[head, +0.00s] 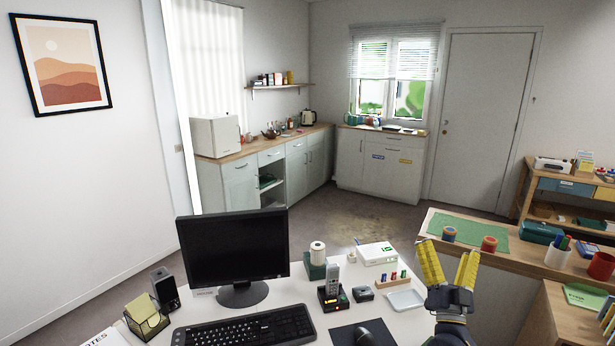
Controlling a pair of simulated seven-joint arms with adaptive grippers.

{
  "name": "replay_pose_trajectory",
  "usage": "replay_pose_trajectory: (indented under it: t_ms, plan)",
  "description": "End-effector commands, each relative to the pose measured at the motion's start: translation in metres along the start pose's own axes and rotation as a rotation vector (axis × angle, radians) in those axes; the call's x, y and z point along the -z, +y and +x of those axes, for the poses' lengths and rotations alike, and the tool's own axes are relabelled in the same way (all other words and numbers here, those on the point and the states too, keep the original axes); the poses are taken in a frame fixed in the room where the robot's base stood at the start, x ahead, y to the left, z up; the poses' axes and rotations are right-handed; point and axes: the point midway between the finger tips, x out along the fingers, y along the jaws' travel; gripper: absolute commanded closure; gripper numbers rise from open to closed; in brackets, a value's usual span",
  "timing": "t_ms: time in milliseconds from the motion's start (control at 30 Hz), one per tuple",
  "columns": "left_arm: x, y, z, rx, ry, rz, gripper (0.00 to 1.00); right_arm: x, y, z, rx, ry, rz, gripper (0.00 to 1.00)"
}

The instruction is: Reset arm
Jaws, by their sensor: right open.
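My right gripper (450,268) is at the lower right of the head view. Its two yellow fingers point up and stand apart, with nothing between them. It is in front of the gap between the white desk (290,296) and the wooden counter at the right. A small light tray (405,300) lies on the desk just left of the gripper. My left gripper does not show.
The desk holds a monitor (233,248), a keyboard (245,328), a phone in its dock (333,292), a white box (377,253) and a mouse (370,332). The counter (520,251) bears a green mat (468,234), two round spools and a pen cup (558,254).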

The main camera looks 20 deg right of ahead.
Motion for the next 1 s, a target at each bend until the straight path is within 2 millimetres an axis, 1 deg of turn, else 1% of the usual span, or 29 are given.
replay_pose_trajectory:
  t_ms: [33,67,100,167,200,267,333,367,400,467,500,567,600,700,733,800,900,1000]
  plan:
    - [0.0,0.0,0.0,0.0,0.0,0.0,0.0,-0.017,-0.019,-0.016,0.058,-0.083,-0.05,0.0]
    - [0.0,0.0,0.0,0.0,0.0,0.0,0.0,-0.027,-0.029,-0.025,0.092,-0.132,-0.082,0.0]
    - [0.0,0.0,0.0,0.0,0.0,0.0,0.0,-0.041,-0.043,-0.039,0.136,-0.2,-0.124,0.0]
    - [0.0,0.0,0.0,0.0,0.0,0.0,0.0,-0.06,-0.06,-0.062,0.199,-0.3,-0.191,0.0]
    - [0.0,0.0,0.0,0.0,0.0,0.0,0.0,-0.073,-0.07,-0.08,0.238,-0.367,-0.234,0.0]
    - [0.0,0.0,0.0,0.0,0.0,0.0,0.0,-0.09,-0.081,-0.107,0.293,-0.464,-0.302,0.0]
    - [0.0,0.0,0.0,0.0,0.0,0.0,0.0,-0.108,-0.091,-0.142,0.351,-0.578,-0.381,0.0]
    - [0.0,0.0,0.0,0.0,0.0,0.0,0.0,-0.115,-0.094,-0.157,0.373,-0.625,-0.416,0.0]
    - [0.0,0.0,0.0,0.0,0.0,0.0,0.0,-0.122,-0.097,-0.178,0.403,-0.688,-0.463,0.0]
    - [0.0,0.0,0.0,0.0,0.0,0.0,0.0,-0.132,-0.098,-0.209,0.442,-0.781,-0.533,0.0]
    - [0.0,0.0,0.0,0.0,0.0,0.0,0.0,-0.136,-0.097,-0.23,0.465,-0.841,-0.582,0.0]
    - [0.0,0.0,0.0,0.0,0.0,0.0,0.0,-0.14,-0.094,-0.262,0.496,-0.931,-0.655,0.0]
    - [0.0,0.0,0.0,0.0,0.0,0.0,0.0,-0.141,-0.091,-0.283,0.514,-0.989,-0.705,0.0]
    - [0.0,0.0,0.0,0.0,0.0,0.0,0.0,-0.136,-0.08,-0.33,0.547,-1.123,-0.826,0.0]
    - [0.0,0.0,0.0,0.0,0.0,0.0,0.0,-0.134,-0.075,-0.343,0.554,-1.159,-0.859,0.0]
    - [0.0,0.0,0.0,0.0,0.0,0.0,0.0,-0.128,-0.067,-0.365,0.564,-1.225,-0.925,0.0]
    - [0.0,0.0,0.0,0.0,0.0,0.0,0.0,-0.118,-0.057,-0.389,0.571,-1.298,-1.001,0.0]
    - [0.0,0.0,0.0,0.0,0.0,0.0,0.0,-0.107,-0.048,-0.407,0.572,-1.356,-1.062,0.0]
